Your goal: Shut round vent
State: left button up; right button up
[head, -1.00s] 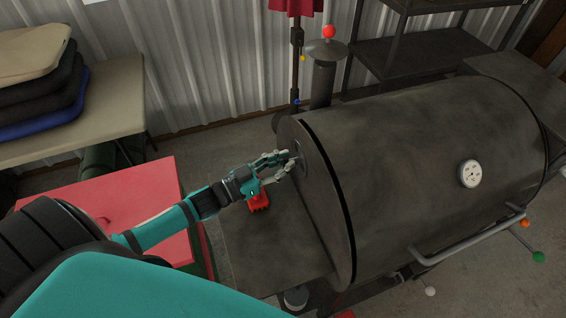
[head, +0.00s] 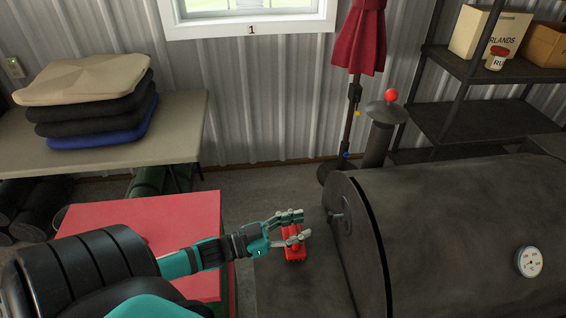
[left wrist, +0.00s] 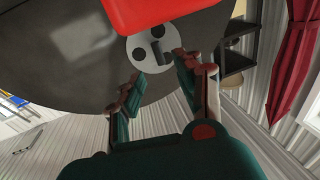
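The round vent (head: 341,217) is on the left end face of the dark barrel smoker (head: 450,225). In the left wrist view the vent (left wrist: 145,43) is a pale disc with dark round holes showing and a dark tab standing out of it. My left gripper (head: 303,226) is to the left of the vent, apart from it, with its fingers pointing at the end face. Its fingertips (left wrist: 158,72) are spread with nothing between them. My right gripper is not in view.
A red object (head: 294,248) lies on the smoker's side shelf (head: 285,285), just below my left gripper. A chimney with a red knob (head: 391,95) and a closed dark red umbrella (head: 360,42) stand behind.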

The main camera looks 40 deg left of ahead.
pick_arm(q)
jog(key=shift+v, duration=2.15)
